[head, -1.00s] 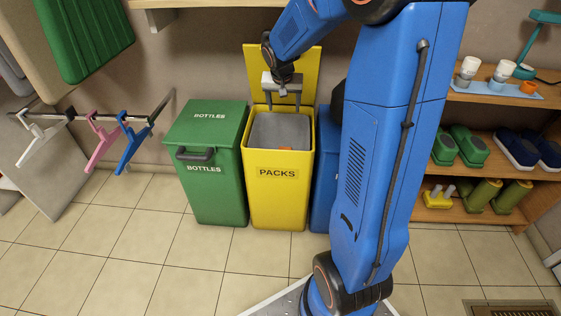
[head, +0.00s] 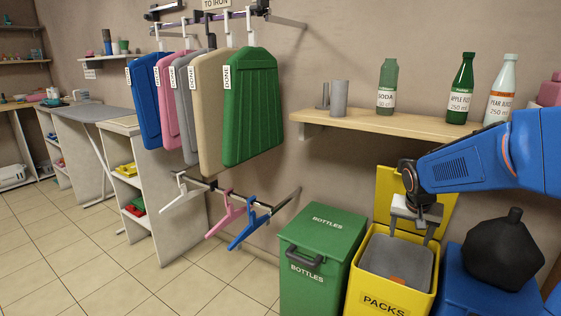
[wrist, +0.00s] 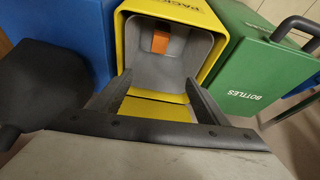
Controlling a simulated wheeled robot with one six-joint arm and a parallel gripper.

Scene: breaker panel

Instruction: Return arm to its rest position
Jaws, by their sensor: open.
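My gripper (head: 412,230) hangs over the back part of the open yellow PACKS bin (head: 382,297), in front of its raised lid. In the wrist view my gripper (wrist: 157,85) has its two fingers spread, with nothing between them. Below, the bin's grey inside holds an orange item (head: 397,280), which also shows in the wrist view (wrist: 160,41). My blue arm reaches in from the right edge of the head view.
A closed green BOTTLES bin (head: 322,245) stands left of the yellow one. A black bag (head: 503,250) sits on the blue bin (head: 470,285) at right. A wall shelf (head: 400,122) with bottles is above. Hangers (head: 245,235) hang at left; floor there is clear.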

